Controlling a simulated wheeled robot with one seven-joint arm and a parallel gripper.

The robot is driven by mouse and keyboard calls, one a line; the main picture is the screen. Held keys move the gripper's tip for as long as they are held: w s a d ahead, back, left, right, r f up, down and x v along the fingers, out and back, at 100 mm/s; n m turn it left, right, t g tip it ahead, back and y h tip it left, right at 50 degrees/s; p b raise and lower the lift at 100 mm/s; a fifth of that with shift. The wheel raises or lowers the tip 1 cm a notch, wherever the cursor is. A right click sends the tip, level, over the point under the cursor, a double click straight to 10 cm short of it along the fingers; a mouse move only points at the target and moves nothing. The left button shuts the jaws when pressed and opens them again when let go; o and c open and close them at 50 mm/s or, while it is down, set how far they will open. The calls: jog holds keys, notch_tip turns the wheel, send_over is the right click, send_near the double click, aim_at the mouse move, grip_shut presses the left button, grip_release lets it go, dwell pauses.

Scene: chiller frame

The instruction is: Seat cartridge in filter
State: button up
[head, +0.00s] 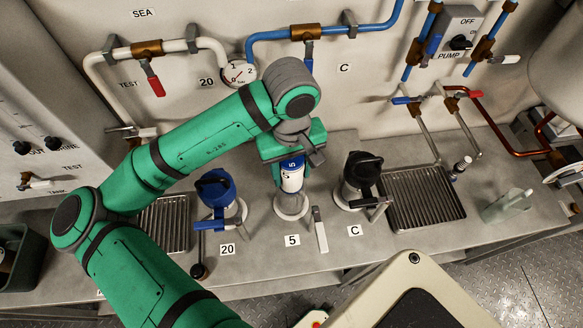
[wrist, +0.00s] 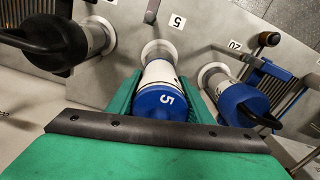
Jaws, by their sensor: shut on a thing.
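The cartridge looks upright above the open filter housing (head: 291,208) behind the label 5. The pale round housing also shows just beyond the cartridge in the wrist view (wrist: 158,47). The cartridge's lower end overlaps the housing's mouth in the picture; I cannot tell whether it has entered.
A blue-lidded housing (head: 216,190) stands to the left by label 20. A black-lidded housing (head: 362,174) stands close on the right by label C. Drain grates (head: 425,196) lie farther out on the counter.

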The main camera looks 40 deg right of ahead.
aim_at(292, 178)
jog(key=shift+f, duration=1.6)
jog(key=o, duration=1.3)
jog(key=shift+o, duration=0.2)
notch_tip(292, 178, up, 11)
jog(key=shift+f, duration=0.15)
